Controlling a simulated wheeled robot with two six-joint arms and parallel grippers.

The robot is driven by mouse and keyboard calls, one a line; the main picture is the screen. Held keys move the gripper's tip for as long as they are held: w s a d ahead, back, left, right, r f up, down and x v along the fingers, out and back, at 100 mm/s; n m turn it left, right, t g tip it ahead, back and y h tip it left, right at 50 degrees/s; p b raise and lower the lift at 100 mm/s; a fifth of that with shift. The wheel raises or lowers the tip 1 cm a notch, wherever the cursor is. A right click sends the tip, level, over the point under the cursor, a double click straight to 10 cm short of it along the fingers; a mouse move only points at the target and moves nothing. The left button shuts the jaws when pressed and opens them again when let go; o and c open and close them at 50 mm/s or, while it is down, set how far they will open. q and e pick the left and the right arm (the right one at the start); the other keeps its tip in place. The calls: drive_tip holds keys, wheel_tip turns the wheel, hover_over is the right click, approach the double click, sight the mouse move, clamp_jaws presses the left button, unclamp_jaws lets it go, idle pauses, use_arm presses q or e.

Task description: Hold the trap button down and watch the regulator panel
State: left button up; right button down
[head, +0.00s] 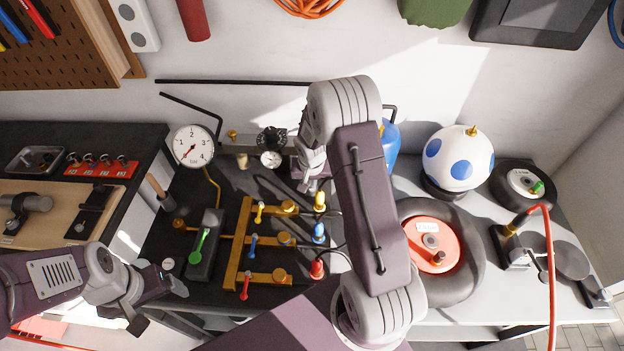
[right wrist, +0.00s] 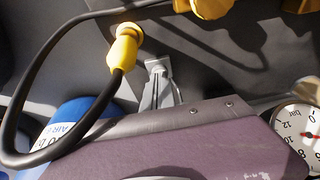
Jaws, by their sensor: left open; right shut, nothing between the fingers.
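The regulator panel (head: 252,147) stands at the back of the dark bench, with a black knob (head: 271,139) and a small round gauge (head: 271,159). A large dial (head: 193,146) stands to its left. The small gauge's needle is too small to read in the head view. I cannot pick out the trap button for certain; a small pale cylinder (head: 242,161) hangs under the panel. My right gripper (head: 312,184) is shut and empty, right of the panel, its tips also in the right wrist view (right wrist: 158,72). My left gripper (head: 161,305) is open and empty at the bench's front left.
A blue cylinder (head: 388,143), a dotted ball (head: 458,160) and a wheel (head: 465,255) are beyond my right arm.

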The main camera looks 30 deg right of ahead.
wheel_tip(320, 180, up, 5)
drive_tip(key=p, duration=0.3)
drive_tip(key=v, duration=0.9)
idle(0.5)
